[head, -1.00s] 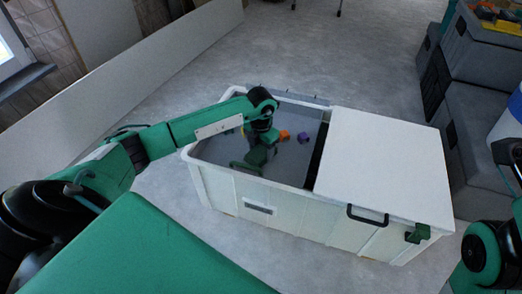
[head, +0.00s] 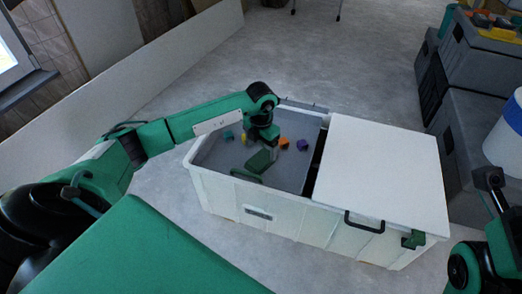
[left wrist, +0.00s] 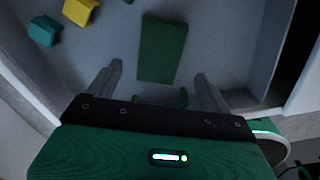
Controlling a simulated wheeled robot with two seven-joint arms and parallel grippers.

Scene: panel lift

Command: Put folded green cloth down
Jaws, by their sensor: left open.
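The folded green cloth (head: 258,161) lies flat as a dark green rectangle on the grey floor of the white bin's open left part. It also shows in the left wrist view (left wrist: 162,48), past the fingers. My left gripper (head: 271,150) reaches into the bin from above, beside the cloth. In the left wrist view the fingers (left wrist: 158,74) are spread apart with nothing held between them. The white bin (head: 225,196) has its right part covered by a white lid (head: 375,170). My right gripper is not visible; only part of my right arm shows at the right edge.
A teal block (head: 228,134), a yellow piece (head: 243,139), an orange block (head: 284,142) and a purple block (head: 302,145) lie in the bin. A green curved handle (head: 246,176) is at the near wall. Grey crates (head: 470,115) stand at the right.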

